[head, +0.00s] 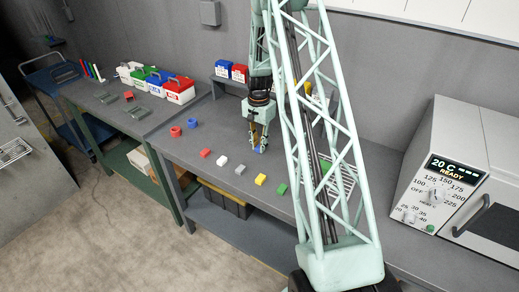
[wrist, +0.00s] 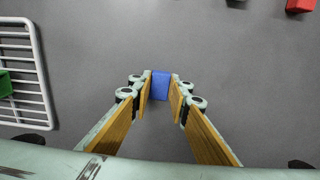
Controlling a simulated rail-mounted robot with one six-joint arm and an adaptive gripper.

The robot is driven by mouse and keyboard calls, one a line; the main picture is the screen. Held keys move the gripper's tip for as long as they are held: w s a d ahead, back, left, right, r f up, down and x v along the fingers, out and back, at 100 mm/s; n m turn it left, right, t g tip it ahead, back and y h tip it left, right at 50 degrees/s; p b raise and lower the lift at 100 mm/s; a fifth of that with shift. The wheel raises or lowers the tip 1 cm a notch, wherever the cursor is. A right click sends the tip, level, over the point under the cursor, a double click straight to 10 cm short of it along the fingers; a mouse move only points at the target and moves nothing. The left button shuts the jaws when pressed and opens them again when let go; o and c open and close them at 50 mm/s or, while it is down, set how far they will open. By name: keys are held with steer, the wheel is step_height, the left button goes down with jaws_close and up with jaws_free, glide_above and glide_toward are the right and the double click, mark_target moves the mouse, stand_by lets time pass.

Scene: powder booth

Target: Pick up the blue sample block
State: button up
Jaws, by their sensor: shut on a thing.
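The blue sample block (wrist: 160,86) is between the two finger pads of my gripper (wrist: 160,92) in the wrist view, with a pad against each side. In the head view my gripper (head: 258,146) points down over the grey bench, and the blue block (head: 262,149) shows as a small patch at its fingertips. My gripper is shut on the block. I cannot tell whether the block touches the bench or is just above it.
Red (head: 205,153), white (head: 222,160), grey (head: 240,170), yellow (head: 261,179) and green (head: 282,188) blocks lie in a row near the bench's front edge. A white wire rack (wrist: 42,75) is nearby. An oven (head: 465,190) stands at right.

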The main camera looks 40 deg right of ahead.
steer(key=shift+r, duration=0.25)
steer(key=shift+r, duration=1.45)
steer(key=shift+s+a+r, duration=0.1)
steer(key=shift+s+a, duration=0.05)
steer(key=shift+s, duration=0.05)
steer(key=s+a, duration=0.2)
steer(key=s, duration=0.2)
steer(key=s+a+r+b, duration=0.1)
steer(key=s+a, duration=0.2)
steer(key=s, duration=0.1)
steer(key=s+a, duration=0.3)
steer(key=s, duration=0.2)
steer(key=shift+s+r+b, duration=0.1)
steer(key=shift+r+b, duration=0.15)
steer(key=shift+b, duration=0.1)
